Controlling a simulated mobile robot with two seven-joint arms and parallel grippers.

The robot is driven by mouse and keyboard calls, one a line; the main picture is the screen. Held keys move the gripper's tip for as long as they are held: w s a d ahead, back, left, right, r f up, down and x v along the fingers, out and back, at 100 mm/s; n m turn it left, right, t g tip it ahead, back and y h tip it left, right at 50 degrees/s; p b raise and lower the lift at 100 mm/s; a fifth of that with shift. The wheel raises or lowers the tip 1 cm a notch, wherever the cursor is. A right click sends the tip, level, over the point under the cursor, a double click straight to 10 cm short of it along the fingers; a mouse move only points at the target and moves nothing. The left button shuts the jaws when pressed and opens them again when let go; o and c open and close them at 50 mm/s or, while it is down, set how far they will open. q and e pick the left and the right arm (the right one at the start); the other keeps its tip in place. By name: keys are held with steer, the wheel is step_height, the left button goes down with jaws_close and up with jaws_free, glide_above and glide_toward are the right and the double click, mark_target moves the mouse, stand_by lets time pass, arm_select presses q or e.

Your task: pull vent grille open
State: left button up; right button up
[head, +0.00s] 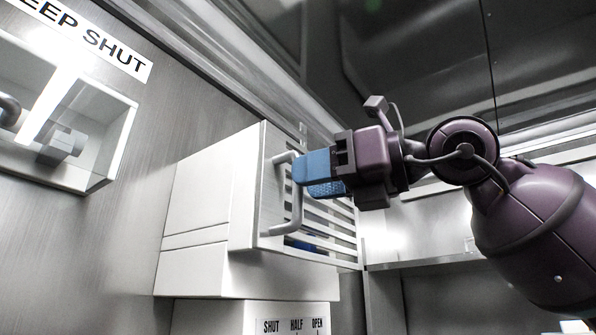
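The vent grille (335,222) is a pale slatted panel on the right-facing side of a white box on the metal wall. A grey bar handle (296,215) stands out from it. My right gripper (308,175) comes in from the right, and its blue fingers are at the upper part of the handle, covering some of it. The fingers overlap in this view, so I cannot tell whether they are closed around the bar or only beside it. My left gripper is out of view.
A label reading SHUT, HALF, OPEN (291,326) is on a white block below the vent box. At upper left, a clear cover (105,135) encloses a grey fitting under a sign ending "EEP SHUT" (92,38). A shelf ledge (425,261) runs behind my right arm.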

steer(key=shift+x, duration=1.3)
jaws_close()
